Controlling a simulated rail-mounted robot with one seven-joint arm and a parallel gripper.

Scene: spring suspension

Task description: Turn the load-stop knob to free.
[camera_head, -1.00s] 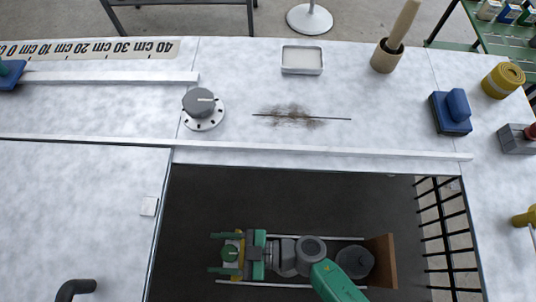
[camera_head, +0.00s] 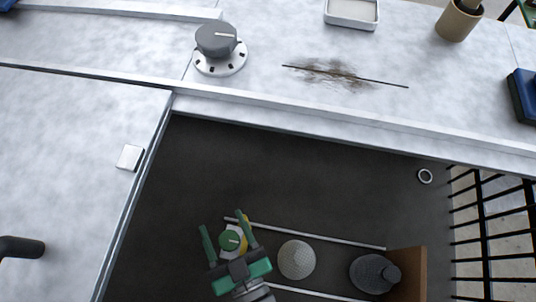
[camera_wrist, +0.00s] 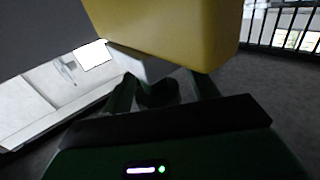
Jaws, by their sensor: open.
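A grey knob (camera_head: 215,38) with a white pointer line stands on a round pale dial plate (camera_head: 222,64) with dark marks, on the bench top. The pointer line points right. A smaller green knob (camera_head: 230,240) with a pale mark sits on a yellow and white part in the dark well. No readable label shows which knob is the load stop. My gripper (camera_head: 222,220) is open, its fingers on either side of the green knob; contact cannot be told. In the wrist view, a yellow block (camera_wrist: 170,35) hides much beyond the fingers, with a dark round shape between them.
The well holds a pale ball (camera_head: 296,259), a dark round weight (camera_head: 372,273), thin rails and a brown end board (camera_head: 408,274). Black bars (camera_head: 490,235) close its right side. A white raised edge (camera_head: 350,131) runs behind it.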

